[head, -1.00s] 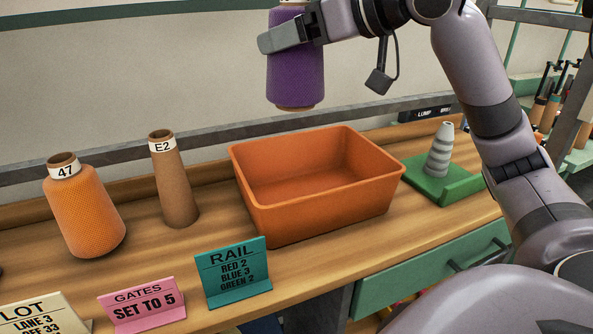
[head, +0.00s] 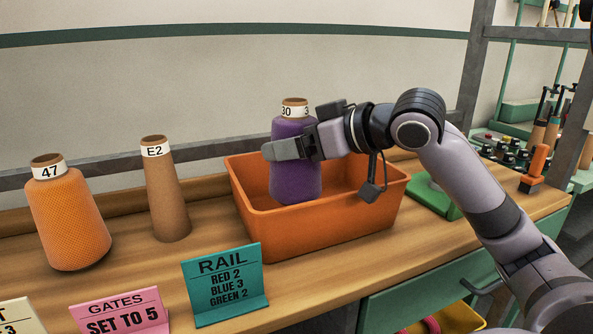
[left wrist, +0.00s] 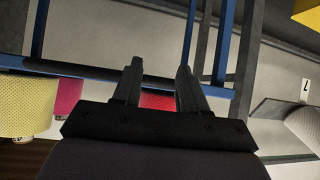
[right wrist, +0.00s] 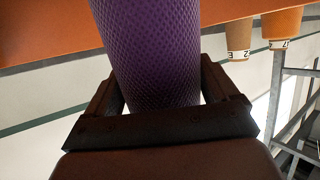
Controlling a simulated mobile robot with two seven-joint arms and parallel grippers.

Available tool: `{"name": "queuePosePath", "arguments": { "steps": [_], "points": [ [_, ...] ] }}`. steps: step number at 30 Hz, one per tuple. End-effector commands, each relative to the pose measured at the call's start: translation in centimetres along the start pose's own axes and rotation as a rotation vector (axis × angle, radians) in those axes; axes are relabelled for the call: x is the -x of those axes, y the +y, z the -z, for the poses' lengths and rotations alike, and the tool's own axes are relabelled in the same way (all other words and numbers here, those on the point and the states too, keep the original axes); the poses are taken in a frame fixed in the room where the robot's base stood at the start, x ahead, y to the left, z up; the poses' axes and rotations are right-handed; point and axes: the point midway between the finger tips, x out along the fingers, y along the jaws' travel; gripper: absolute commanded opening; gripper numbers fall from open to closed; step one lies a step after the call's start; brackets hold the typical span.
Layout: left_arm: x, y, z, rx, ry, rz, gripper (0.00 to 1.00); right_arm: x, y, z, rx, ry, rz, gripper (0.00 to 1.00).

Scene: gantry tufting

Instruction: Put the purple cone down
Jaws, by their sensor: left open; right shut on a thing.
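The purple cone (head: 296,178) has a white label band near its top reading 30 and a partly cut character. My right gripper (head: 287,150) is shut on it from the right side and holds it upright. The cone's lower part is inside the orange bin (head: 340,228), in front of the bin's back wall; I cannot tell whether it touches the floor. In the right wrist view the purple cone (right wrist: 150,50) sits between both fingers. My left gripper (left wrist: 155,90) is open and empty in the left wrist view, away from the bench; it is out of the head view.
An orange cone (head: 68,220) labelled 47 and a bare brown cone (head: 168,195) labelled E2 stand left of the bin. Teal RAIL (head: 225,284) and pink GATES (head: 122,312) signs stand in front. A green tray (head: 432,195) lies right, partly behind my arm.

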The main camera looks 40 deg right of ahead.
Motion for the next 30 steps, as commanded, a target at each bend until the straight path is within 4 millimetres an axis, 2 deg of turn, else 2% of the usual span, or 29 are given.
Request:
{"name": "queuePosePath", "arguments": {
  "steps": [11,24,25,26,30],
  "points": [
    [-0.7,0.0,-0.9,0.000,0.001,0.000,0.42,-1.2,0.0,-3.5,-0.001,0.002,-0.001,0.34],
    [-0.8,0.0,-1.0,0.000,0.002,0.000,0.42,-1.4,0.1,-4.0,0.001,0.003,-0.001,0.34],
    [-0.8,0.0,-0.9,0.000,0.002,0.000,0.42,-1.4,0.0,-3.9,0.000,0.001,-0.001,0.97],
    [-0.8,0.0,-0.9,0.000,0.003,0.000,0.42,-1.4,0.0,-3.9,0.000,0.001,-0.001,1.00],
    [-0.8,0.0,-0.9,0.000,0.003,0.001,0.42,-1.4,0.0,-3.9,0.000,0.001,-0.001,1.00]
  ]
}}
